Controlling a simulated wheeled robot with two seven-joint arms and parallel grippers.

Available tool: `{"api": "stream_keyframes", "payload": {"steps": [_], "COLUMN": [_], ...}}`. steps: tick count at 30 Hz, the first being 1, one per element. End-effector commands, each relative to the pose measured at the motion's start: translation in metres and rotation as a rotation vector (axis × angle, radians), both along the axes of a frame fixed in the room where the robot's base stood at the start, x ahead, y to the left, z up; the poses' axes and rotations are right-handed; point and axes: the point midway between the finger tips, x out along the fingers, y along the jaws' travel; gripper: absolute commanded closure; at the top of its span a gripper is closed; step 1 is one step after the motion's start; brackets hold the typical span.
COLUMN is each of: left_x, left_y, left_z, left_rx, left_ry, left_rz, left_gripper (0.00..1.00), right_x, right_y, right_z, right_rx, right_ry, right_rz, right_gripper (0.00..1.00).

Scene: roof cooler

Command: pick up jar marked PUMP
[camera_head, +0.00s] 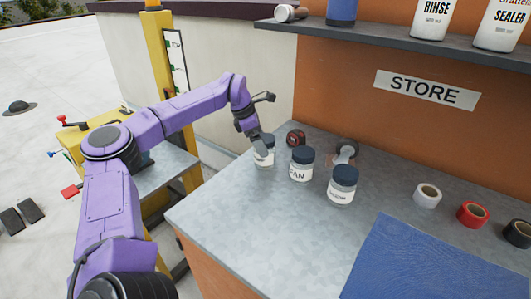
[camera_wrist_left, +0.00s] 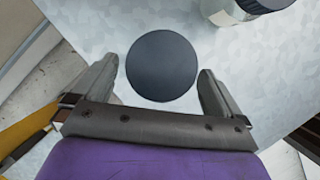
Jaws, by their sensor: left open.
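Three clear jars with dark lids and white labels stand in a row on the grey counter. The leftmost jar (camera_head: 265,159) is directly under my left gripper (camera_head: 261,146); its label is mostly covered, so I cannot read it. The middle jar (camera_head: 301,165) has a label ending in "AN". The right jar (camera_head: 342,187) has a label too small to read. In the left wrist view, the open fingers of my left gripper (camera_wrist_left: 158,82) stand on both sides of a round dark lid (camera_wrist_left: 161,62), with gaps visible. My right gripper is not in view.
A tape measure (camera_head: 296,137) and a grey roundish item (camera_head: 345,151) lie behind the jars. Tape rolls, white (camera_head: 427,195) and red (camera_head: 472,214), and a blue mat (camera_head: 416,262) are to the right. A shelf (camera_head: 390,42) overhangs the back. The counter's front left is clear.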

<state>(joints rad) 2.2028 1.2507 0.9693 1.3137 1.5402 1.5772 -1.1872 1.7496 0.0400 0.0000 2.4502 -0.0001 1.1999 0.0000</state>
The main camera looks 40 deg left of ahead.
Motion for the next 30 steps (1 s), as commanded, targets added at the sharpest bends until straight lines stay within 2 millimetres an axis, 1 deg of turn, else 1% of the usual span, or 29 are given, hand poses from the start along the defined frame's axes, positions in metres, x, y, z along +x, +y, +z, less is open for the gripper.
{"api": "stream_keyframes", "payload": {"steps": [1,2,4,6,9,13,14,15,17,18,19,27,30], "left_x": [0.002,0.004,0.008,0.010,0.012,0.012,0.012,0.012,0.012,0.012,0.012,0.012,0.013], "left_y": [-0.002,-0.004,-0.006,-0.008,-0.009,-0.009,-0.009,-0.009,-0.009,-0.009,-0.009,-0.009,-0.009], "left_z": [-0.007,-0.013,-0.025,-0.033,-0.037,-0.037,-0.037,-0.037,-0.037,-0.037,-0.037,-0.035,-0.031], "left_rx": [0.000,0.001,0.001,0.000,0.001,0.001,0.001,0.001,0.001,0.001,0.001,0.001,0.000], "left_ry": [0.006,0.006,0.006,0.004,0.001,0.000,0.000,0.000,0.000,0.000,0.000,-0.001,-0.001], "left_rz": [-0.002,-0.002,-0.001,0.000,0.000,0.000,0.000,0.000,0.000,0.000,0.000,0.000,0.000], "left_gripper": [0.00,0.00,0.00,0.00,0.00,0.00,0.03,0.16,0.36,0.49,0.52,0.52,0.52], "right_x": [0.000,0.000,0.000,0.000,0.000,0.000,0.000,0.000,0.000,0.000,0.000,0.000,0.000], "right_y": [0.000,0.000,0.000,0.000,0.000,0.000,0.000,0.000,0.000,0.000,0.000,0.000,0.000], "right_z": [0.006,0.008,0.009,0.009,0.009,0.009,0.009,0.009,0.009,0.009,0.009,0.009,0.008], "right_rx": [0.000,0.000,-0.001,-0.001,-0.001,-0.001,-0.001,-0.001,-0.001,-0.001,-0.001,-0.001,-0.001], "right_ry": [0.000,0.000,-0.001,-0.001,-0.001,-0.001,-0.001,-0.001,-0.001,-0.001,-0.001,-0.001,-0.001], "right_rz": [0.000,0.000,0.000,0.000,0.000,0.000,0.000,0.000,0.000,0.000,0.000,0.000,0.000], "right_gripper": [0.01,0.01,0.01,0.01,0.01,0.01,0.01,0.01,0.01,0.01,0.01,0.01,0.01]}}
